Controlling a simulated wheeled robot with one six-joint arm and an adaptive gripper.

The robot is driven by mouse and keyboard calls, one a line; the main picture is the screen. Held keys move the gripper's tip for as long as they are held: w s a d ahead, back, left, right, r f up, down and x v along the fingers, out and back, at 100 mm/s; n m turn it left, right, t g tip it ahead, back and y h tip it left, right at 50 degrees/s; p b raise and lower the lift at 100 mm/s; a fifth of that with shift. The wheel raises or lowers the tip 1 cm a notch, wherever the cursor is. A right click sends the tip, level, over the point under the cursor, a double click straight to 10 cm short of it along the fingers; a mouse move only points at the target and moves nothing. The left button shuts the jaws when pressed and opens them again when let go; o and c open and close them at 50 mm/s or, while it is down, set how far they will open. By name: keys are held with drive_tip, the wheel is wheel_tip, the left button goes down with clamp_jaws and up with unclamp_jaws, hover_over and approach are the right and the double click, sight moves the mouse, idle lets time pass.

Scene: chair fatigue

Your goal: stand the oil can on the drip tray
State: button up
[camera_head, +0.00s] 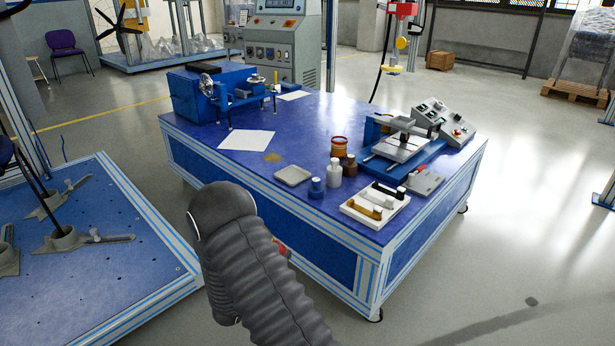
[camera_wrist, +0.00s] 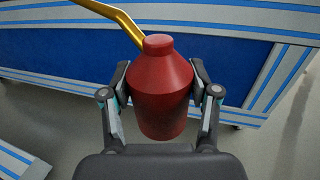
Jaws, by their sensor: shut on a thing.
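The oil can (camera_wrist: 162,110) is a red bottle-shaped can with a long gold spout (camera_wrist: 122,20) pointing up and left in the wrist view. My gripper (camera_wrist: 161,88) is shut on its body, one finger on each side. In the head view my arm hides most of the can; only a small red part (camera_head: 282,248) shows beside the arm, in front of the bench. The drip tray seems to be the shallow grey square tray (camera_head: 292,175) near the bench's front left edge. It looks empty and is apart from the can.
Small blue (camera_head: 316,188), white (camera_head: 334,174) and brown (camera_head: 350,165) bottles stand right of the tray. A red and yellow tin (camera_head: 339,147) is behind them. A paper sheet (camera_head: 247,140) lies behind left on the blue bench (camera_head: 225,163).

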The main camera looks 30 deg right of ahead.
drive_tip(key=w+d+r+t+b, duration=0.1)
drive_tip(key=w+d+r, duration=0.5)
drive_tip(key=w+r, duration=0.25)
drive_tip(key=w+d+r+n+y+b, duration=0.1)
drive_tip(key=w+d+r+b, duration=0.1)
drive_tip(key=w+d+r, duration=0.6)
drive_tip(key=w+d+r+t+b, duration=0.1)
drive_tip(key=w+d+r, duration=0.2)
drive_tip(key=w+r, duration=0.6)
drive_tip(key=shift+w+d+f+b, duration=0.1)
drive_tip(key=shift+w+f+b, duration=0.15)
drive_tip(key=shift+f, duration=1.65)
drive_tip(key=shift+w+a+f+b, duration=0.1)
drive_tip(key=shift+w+f+b, duration=0.15)
drive_tip(key=shift+f, duration=1.6)
drive_tip(key=shift+w+d+f+b, duration=0.1)
drive_tip(key=shift+w+f+b, duration=0.15)
drive_tip(key=shift+f, duration=1.65)
drive_tip(key=shift+f, duration=0.1)
drive_tip(key=o, duration=1.6)
